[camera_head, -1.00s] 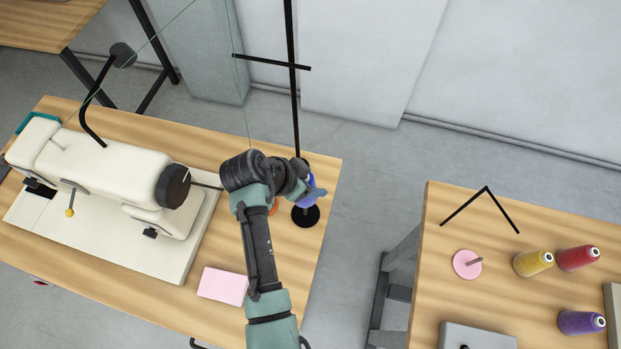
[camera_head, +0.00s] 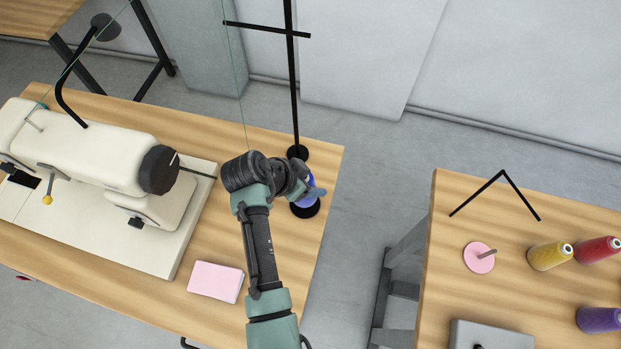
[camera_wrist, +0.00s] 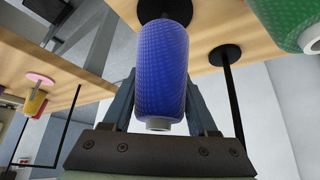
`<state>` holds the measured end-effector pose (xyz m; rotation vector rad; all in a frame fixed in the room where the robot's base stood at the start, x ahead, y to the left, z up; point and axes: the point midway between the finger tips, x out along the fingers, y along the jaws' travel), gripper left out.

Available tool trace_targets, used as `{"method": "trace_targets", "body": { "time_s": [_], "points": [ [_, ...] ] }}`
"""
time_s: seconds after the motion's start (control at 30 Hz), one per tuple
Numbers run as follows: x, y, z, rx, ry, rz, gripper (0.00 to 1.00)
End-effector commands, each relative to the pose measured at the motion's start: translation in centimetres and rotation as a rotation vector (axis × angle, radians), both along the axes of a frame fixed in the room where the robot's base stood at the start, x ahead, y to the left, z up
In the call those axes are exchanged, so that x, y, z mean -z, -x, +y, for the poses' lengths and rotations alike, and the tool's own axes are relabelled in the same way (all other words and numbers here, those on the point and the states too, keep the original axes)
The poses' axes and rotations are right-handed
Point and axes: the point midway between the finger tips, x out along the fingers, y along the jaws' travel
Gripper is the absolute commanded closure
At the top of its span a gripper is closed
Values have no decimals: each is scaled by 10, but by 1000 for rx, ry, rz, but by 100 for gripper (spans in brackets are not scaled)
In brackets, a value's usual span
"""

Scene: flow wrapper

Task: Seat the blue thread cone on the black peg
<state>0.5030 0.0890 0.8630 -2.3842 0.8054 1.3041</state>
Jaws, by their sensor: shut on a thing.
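The blue thread cone (camera_wrist: 163,70) is held between the two fingers of my gripper (camera_wrist: 160,95) in the wrist view. In the head view the cone (camera_head: 304,202) shows partly behind my gripper (camera_head: 315,192), close above the round black base (camera_head: 308,212) near the right edge of the sewing table. That base (camera_wrist: 150,8) also shows at the top of the wrist view, beyond the cone's far end. The peg is mostly hidden by the cone. I cannot tell whether the cone touches the base.
A black thread stand post (camera_head: 291,80) rises just behind the gripper. A green cone (camera_wrist: 285,20) stands close by in the wrist view. The sewing machine (camera_head: 90,150) and a pink pad (camera_head: 216,281) are left.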

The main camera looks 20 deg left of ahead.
Motion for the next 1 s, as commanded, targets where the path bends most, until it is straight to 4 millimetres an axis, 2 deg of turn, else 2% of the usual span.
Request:
{"method": "trace_targets", "body": {
  "time_s": [0.03,0.4,0.87,0.9,1.0],
  "points": [
    [7,0,0,0,1,-1,100],
    [31,-1,0,0,1,-1,100],
    [36,-1,0,0,0,-2,100],
    [36,-1,0,0,0,-2,38],
    [36,-1,0,1,0,-1,20]
  ]
}}
